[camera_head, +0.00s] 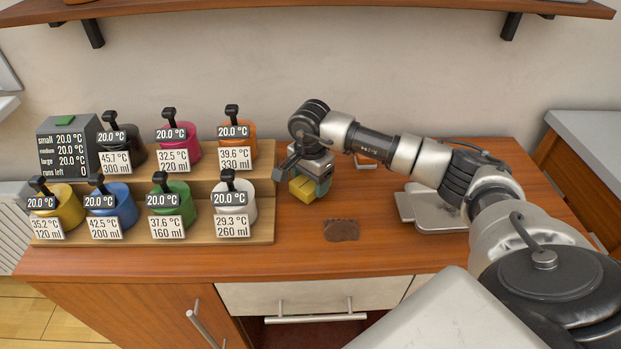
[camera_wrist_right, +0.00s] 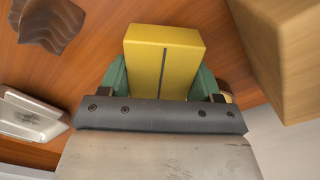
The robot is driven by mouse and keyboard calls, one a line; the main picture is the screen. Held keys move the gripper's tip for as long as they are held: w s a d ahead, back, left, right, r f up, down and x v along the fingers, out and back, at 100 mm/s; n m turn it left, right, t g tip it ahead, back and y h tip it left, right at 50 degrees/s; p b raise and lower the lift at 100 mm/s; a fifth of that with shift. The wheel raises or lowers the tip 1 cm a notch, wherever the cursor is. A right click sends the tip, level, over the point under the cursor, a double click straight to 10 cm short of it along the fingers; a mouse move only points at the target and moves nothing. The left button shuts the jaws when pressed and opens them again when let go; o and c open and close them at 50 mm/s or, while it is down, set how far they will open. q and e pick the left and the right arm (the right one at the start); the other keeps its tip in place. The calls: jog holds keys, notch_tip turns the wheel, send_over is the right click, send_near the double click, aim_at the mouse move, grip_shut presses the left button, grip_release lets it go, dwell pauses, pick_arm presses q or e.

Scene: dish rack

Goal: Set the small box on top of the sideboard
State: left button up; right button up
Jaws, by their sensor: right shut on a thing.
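The small box is yellow with a dark line down one face (camera_wrist_right: 165,60). In the head view the box (camera_head: 302,188) is near the middle of the wooden sideboard (camera_head: 290,254), just right of the stepped wooden stand. My right gripper (camera_head: 314,180) is shut on it, with green fingers on both sides, as the right wrist view shows. The box is over the sideboard top; whether it touches the surface I cannot tell. My left gripper is not in view.
The stepped stand (camera_head: 262,234) holds several coloured pots with labels. A dark brown wavy piece (camera_head: 341,230) lies in front of the gripper. A pale metal tray (camera_head: 440,220) lies to the right. A shelf (camera_head: 300,12) hangs above. The front strip is clear.

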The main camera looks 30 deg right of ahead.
dwell(0.3)
jog(key=shift+f+b, duration=0.65)
jog(key=shift+f, duration=0.05)
jog(key=shift+f, duration=0.2)
jog(key=o, duration=1)
notch_tip(320, 180, up, 11)
jog(key=shift+f+b, duration=0.1)
jog(key=shift+b, duration=0.3)
grip_shut()
dwell(0.4)
dwell(1.1)
